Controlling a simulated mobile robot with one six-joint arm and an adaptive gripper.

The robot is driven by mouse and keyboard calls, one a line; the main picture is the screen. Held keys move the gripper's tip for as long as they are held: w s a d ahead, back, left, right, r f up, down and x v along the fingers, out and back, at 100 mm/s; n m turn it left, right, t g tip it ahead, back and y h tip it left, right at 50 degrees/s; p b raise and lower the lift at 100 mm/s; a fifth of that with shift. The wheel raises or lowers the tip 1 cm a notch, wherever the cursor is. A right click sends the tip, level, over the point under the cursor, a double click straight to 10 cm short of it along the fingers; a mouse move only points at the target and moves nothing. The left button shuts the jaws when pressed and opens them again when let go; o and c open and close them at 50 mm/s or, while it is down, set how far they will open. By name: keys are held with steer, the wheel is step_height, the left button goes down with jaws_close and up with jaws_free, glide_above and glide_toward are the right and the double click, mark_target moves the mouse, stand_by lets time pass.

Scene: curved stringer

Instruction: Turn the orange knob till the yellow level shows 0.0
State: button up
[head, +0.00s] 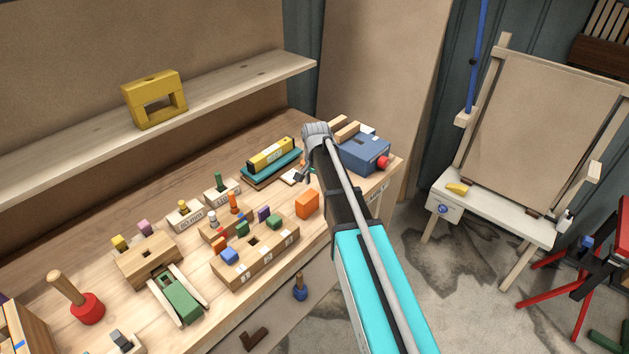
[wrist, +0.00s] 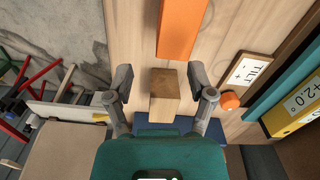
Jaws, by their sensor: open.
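The yellow level (head: 270,154) lies on a teal base (head: 272,171) at the back of the bench. In the wrist view the level (wrist: 290,117) is at the right edge and its display reads +2.0°. The orange knob (wrist: 229,100) sits beside a white card marked TILT (wrist: 248,70), right of my gripper (wrist: 160,73). My gripper is open, with its fingers apart and not touching the knob. In the head view my gripper (head: 309,174) is near the card, partly hidden by my arm.
A wooden block (wrist: 164,83) shows between my fingers, apart from them. An orange block (wrist: 182,25) stands near it. A blue box (head: 363,153) with a red knob is at the bench's right end. Several wooden toys and holders (head: 255,262) fill the bench to the left.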

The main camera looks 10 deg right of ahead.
steer(key=s+f+n+b, duration=0.3)
steer(key=s+f+n, duration=0.1)
steer(key=s, duration=0.7)
steer(key=s+f+n+b, duration=0.3)
steer(key=s+n+b, duration=0.1)
steer(key=s, duration=0.7)
steer(key=shift+s+a+f+n, duration=0.2)
steer(key=shift+a+f+n, duration=0.1)
steer(key=shift+f, duration=0.05)
